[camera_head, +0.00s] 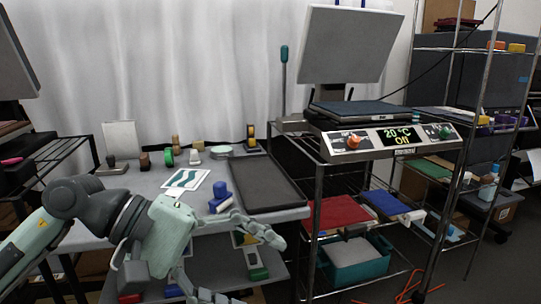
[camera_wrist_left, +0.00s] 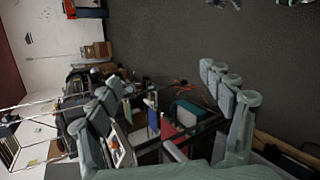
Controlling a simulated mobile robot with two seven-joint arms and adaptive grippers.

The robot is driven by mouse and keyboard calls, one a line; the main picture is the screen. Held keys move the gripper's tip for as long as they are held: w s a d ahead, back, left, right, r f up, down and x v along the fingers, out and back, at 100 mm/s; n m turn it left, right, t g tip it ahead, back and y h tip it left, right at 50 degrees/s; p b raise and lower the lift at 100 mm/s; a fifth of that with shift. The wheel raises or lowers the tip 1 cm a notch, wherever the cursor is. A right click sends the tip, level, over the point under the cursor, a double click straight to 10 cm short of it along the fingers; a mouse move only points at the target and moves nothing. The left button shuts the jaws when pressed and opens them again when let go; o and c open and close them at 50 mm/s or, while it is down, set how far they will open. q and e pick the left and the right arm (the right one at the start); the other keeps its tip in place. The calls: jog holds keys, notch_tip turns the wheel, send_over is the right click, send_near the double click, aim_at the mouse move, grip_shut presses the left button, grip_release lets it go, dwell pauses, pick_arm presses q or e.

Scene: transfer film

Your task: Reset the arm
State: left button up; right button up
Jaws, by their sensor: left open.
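My left arm comes in from the left of the head view, in front of the grey work table (camera_head: 130,182). My left gripper (camera_head: 248,268) is open and empty, at the table's near edge, fingers pointing right. In the left wrist view my left gripper (camera_wrist_left: 160,85) shows its fingers spread wide with nothing between them. A white sheet with a green wavy print (camera_head: 188,179) lies on the table behind the arm. My right arm and gripper are not in view.
A blue stamp-like object (camera_head: 221,197) and a dark tray (camera_head: 268,187) are on the table near the gripper. A heat press (camera_head: 345,50) on a metal rack stands open at right, its display reading 20 °C, Off. Red and blue cloths (camera_head: 338,211) lie on the rack's shelf.

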pick_arm(q)
jog(key=w+d+r+n+t+h, duration=0.2)
jog(key=w+d+r+n+h, duration=0.15)
jog(key=r+n+h, duration=0.55)
jog(key=w+a+f+n+t+y, duration=0.25)
jog(key=w+a+n+t, duration=0.7)
jog(key=n, duration=0.95)
jog(key=w+a+f+n+t+y, duration=0.3)
jog(key=a+f+n+y, duration=0.3)
jog(key=f+n+y, duration=0.35)
jog(key=w+a+f+n+t+y, duration=0.3)
jog(key=a+f+n+y, duration=0.35)
jog(key=f+n, duration=0.5)
jog(key=s+a+f+n+g+y, duration=0.2)
jog(key=s+a+f+n+g, duration=0.25)
jog(key=f, duration=0.55)
jog(key=s+a+f+n+g+y, duration=0.25)
jog(key=s+f+n, duration=0.4)
jog(key=f, duration=0.45)
jog(key=s+f+n+g, duration=0.3)
jog(key=s+f+g, duration=0.1)
jog(key=s+f, duration=0.3)
jog(key=s+d+f+n+g+h, duration=0.1)
jog(key=s+f+n+g, duration=0.2)
jog(key=s+f, duration=0.4)
jog(key=s+g, duration=0.1)
jog(key=s, duration=0.3)
jog(key=shift+s+d+f, duration=0.15)
jog(key=shift+s+d, duration=0.05)
jog(key=shift+s, duration=0.1)
